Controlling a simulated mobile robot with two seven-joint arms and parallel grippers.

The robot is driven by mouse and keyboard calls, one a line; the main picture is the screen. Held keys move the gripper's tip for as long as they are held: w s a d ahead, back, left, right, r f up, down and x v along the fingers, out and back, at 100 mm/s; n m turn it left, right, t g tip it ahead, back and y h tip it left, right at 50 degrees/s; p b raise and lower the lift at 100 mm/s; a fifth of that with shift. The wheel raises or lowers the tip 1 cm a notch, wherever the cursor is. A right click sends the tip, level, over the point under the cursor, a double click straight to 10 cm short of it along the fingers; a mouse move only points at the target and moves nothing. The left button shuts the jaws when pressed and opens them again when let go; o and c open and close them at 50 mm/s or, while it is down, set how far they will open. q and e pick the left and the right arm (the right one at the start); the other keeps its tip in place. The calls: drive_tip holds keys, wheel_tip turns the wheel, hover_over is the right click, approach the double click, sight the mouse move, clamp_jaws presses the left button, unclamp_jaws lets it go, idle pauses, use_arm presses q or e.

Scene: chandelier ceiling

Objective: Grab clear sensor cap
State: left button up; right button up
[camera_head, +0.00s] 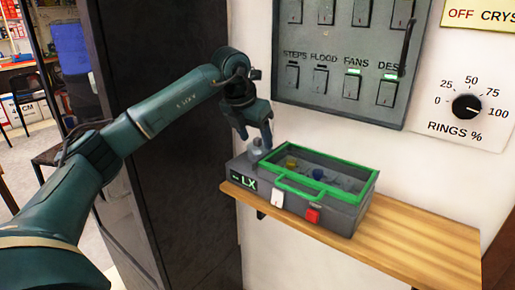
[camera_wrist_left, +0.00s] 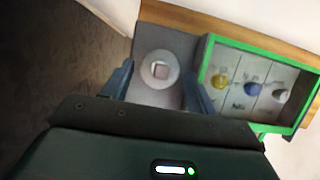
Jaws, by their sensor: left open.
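The clear sensor cap (camera_head: 256,149) is a small translucent dome on the left end of the grey box marked LX (camera_head: 335,216). In the left wrist view the cap (camera_wrist_left: 159,69) shows from above as a pale round disc with a small square at its centre. My left gripper (camera_head: 254,140) is open just above the cap. In the left wrist view its two fingers (camera_wrist_left: 158,85) stand to either side of and slightly below the cap in the picture; I cannot tell whether they touch it. My right gripper is not in view.
A dark cabinet (camera_head: 165,120) stands left; a switch panel (camera_head: 340,100) hangs behind.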

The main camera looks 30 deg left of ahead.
sight(256, 139)
use_arm(q)
drive_tip(key=x, duration=0.3)
drive_tip(key=shift+d+f, duration=0.1)
drive_tip(key=shift+c, duration=0.2)
drive_tip(key=c, duration=0.6)
